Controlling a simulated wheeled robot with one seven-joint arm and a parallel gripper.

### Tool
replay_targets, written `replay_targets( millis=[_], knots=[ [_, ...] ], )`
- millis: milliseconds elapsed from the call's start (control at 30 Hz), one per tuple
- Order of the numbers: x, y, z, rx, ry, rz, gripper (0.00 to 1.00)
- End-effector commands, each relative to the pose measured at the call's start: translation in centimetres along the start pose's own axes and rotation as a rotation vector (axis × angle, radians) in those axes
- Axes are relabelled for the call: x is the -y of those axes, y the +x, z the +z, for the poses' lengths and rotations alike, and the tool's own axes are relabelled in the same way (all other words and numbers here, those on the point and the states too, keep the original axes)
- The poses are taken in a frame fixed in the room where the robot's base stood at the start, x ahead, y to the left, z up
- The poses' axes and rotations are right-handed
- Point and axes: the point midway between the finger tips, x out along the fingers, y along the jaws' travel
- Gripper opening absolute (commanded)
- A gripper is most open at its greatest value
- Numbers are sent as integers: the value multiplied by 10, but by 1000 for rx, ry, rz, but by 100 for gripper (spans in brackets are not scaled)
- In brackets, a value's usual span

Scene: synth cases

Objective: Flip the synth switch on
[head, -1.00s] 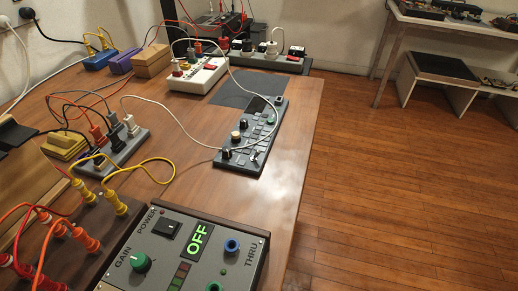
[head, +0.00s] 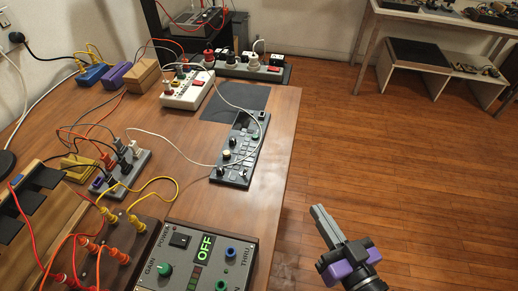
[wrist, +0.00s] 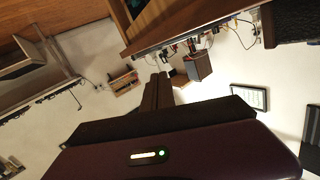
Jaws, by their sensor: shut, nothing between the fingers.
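The grey synth case (head: 205,262) with the POWER switch stands at the near end of the wooden table in the head view. Its black rocker switch (head: 180,239) sits left of a display (head: 204,247) that reads OFF in green. A green GAIN knob (head: 164,269) and a blue THRU socket (head: 231,252) are beside these. My gripper (head: 318,210) is shut and empty, to the right of the table edge, apart from the case. In the wrist view its dark fingers (wrist: 158,90) are together and touch nothing.
A slim dark controller (head: 238,150) lies on the table beyond the case. Patch boards with red, orange and yellow cables (head: 118,250) crowd the left side. A power strip (head: 250,68) is at the back. Open wooden floor (head: 400,170) lies to the right.

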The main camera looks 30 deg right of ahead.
Motion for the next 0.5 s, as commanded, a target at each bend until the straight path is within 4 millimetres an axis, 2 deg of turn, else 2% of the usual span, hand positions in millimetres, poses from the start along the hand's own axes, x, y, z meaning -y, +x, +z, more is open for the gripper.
replay_targets(
  millis=[33, 267, 500],
  knots=[
    [-2, 14, -21, 1, 40, 16, 0],
    [-18, 72, -49, 72, 271, 72, 0],
    [-32, 133, -79, 188, 579, 122, 0]
  ],
)
